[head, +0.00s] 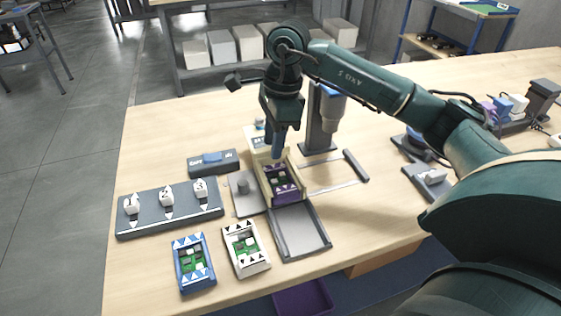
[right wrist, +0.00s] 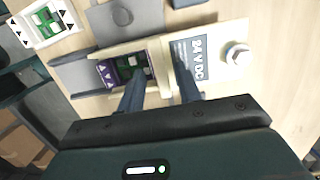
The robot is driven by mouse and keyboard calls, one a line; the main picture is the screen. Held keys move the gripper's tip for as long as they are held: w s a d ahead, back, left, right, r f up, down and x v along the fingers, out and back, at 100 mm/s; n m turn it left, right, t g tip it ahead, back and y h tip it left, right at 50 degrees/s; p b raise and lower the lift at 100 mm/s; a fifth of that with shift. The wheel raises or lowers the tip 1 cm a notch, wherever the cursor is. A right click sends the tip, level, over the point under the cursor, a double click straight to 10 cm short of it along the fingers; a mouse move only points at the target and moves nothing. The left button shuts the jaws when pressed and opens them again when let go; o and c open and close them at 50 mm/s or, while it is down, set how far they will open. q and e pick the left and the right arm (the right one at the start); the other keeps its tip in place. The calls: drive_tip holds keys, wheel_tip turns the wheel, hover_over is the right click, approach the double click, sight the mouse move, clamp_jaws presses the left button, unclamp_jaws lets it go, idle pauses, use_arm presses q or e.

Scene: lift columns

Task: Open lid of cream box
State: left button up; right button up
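The cream box (head: 298,186) stands near the middle of the table. A purple module (head: 285,192) with a green board shows inside its near part. In the right wrist view the cream box (right wrist: 125,49) has a dark "24 V DC" label (right wrist: 196,60) and a round white knob (right wrist: 237,56). My right gripper (head: 277,155) points down over the box. In the right wrist view its two fingers (right wrist: 160,72) are apart, on either side of a raised cream strip; I cannot tell whether they touch it. The lid's outline is not clear. My left gripper is not in view.
A grey tray (head: 318,228) lies in front of the box. A white module (head: 246,262) and blue module (head: 208,277) lie front left. A dark switch strip (head: 150,219) is at left. A stand with a blue-and-grey tool (head: 332,105) rises just behind right.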

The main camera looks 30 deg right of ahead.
drive_tip(key=shift+r+p, duration=1.65)
drive_tip(key=shift+r, duration=1.1)
